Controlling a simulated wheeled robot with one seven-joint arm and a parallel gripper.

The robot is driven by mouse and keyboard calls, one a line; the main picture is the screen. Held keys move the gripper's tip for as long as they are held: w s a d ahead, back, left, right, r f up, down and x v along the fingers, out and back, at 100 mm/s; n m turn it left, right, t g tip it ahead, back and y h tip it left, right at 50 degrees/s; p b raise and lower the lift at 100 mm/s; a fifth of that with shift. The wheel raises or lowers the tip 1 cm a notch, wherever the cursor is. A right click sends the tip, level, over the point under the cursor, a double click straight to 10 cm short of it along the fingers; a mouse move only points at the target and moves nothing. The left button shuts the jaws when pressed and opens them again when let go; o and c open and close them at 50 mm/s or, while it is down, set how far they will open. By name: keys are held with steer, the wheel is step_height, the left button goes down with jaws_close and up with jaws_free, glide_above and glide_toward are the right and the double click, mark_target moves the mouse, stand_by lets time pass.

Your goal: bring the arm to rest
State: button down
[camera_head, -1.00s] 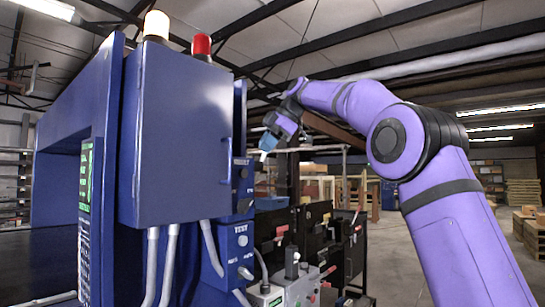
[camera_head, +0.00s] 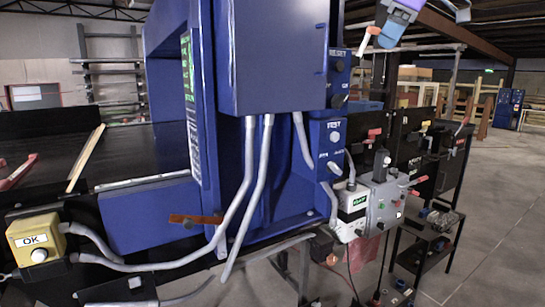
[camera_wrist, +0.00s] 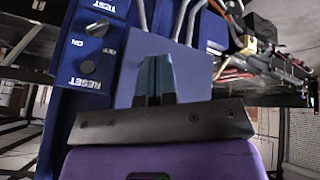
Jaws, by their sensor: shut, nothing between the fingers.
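My gripper (camera_head: 388,36) is at the top edge of the head view, right of the blue detector cabinet (camera_head: 272,60), and partly cut off by the frame. In the wrist view its two blue fingers (camera_wrist: 156,78) are together with nothing between them. The fingers appear apart from the panel.
The conveyor (camera_head: 130,150) runs left of the cabinet, with a yellow OK box (camera_head: 38,238) in front. Grey conduits (camera_head: 250,180) hang under the cabinet. A grey control box (camera_head: 385,205) and a dark rack (camera_head: 440,165) stand right. Open floor (camera_head: 500,225) lies far right.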

steer(key=s+d+f+m+h, duration=0.1)
steer(key=s+d+f+m, duration=0.2)
steer(key=s+f, duration=1)
steer(key=s+d+f+m+h, duration=0.2)
steer(key=s+d+f+m, duration=0.1)
steer(key=s+f+m, duration=0.7)
steer(key=s+f, duration=0.3)
steer(key=s, duration=0.3)
steer(key=shift+s+d+f+t+h, duration=0.2)
steer(key=shift+f+t+h, duration=0.1)
steer(key=shift+f+t, duration=0.1)
